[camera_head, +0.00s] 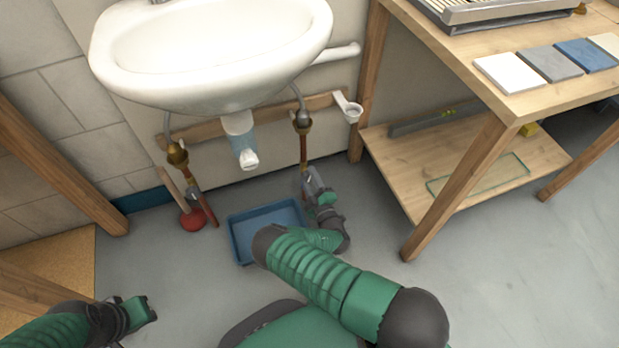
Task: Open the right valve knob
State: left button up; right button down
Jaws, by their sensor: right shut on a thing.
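The right copper pipe (303,150) runs down from a brass fitting (303,123) under the white sink (212,50). My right gripper (310,178) is at the lower part of this pipe, where the right valve knob would be. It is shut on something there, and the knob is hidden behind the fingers. The left copper pipe (183,172) has its own brass fitting (177,153) and a grey valve part lower down. My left gripper (150,308) is low at the bottom left, away from the pipes; its fingers are too small to read.
A blue tray (239,250) lies on the floor below the sink, partly behind my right arm. A red plunger (192,219) stands by the left pipe. A wooden workbench (440,45) with a lower shelf (400,173) is on the right. A white drain pipe (246,157) hangs between the pipes.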

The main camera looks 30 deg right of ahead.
jog(key=shift+a+f+n, duration=0.1)
jog(key=shift+f+n, duration=0.05)
jog(key=shift+n, duration=1.15)
jog(key=c, duration=1.1)
grip_release()
jog(key=shift+a, duration=0.1)
jog(key=shift+o, duration=1)
